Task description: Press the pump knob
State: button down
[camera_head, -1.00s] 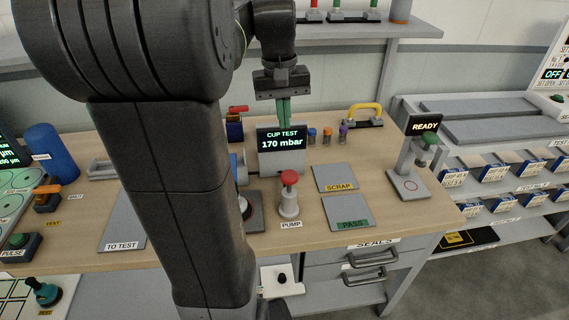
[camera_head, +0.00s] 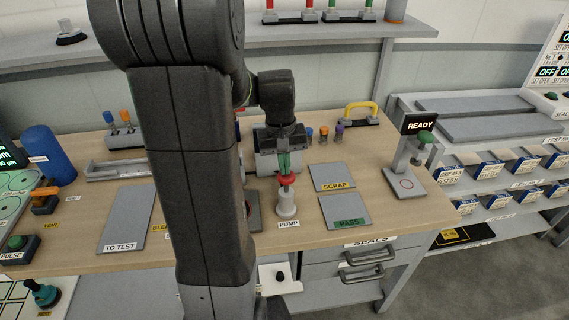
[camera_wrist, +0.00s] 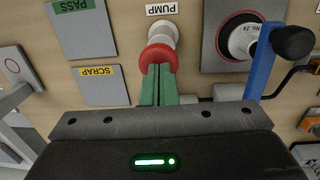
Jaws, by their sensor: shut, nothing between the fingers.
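The pump knob (camera_head: 286,181) is a red mushroom cap on a pale grey post (camera_head: 288,205) standing on the bench, with a PUMP label in front. In the wrist view the red knob (camera_wrist: 158,57) sits right at the tips of my green fingers. My gripper (camera_head: 284,172) is shut and empty, pointing down over the knob. The fingertips (camera_wrist: 158,70) overlap the knob's edge in the wrist view; I cannot tell for certain whether they touch it. My gripper hides much of the CUP TEST display (camera_head: 265,158) behind.
SCRAP (camera_head: 333,177) and PASS (camera_head: 346,211) plates lie right of the pump. A dark-ringed round fixture on a grey plate (camera_wrist: 215,62) with a blue lever (camera_wrist: 262,62) stands close beside it. The READY stand (camera_head: 409,165) is at the bench's right end.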

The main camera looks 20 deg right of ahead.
aim_at(280, 173)
jog(key=shift+f, duration=0.1)
notch_tip(280, 173, down, 4)
jog(key=shift+r+b, duration=0.1)
jog(key=shift+b, duration=1.15)
jog(key=shift+s, duration=0.1)
jog(key=shift+a, duration=0.1)
jog(key=shift+r+p, duration=0.5)
jog(key=shift+p, duration=0.05)
notch_tip(280, 173, up, 14)
jog(key=p, duration=0.1)
jog(key=shift+w+a+f+p, duration=0.2)
jog(key=shift+w+a+p, duration=0.1)
jog(key=shift+w+p, duration=0.15)
jog(key=shift+w+a, duration=0.1)
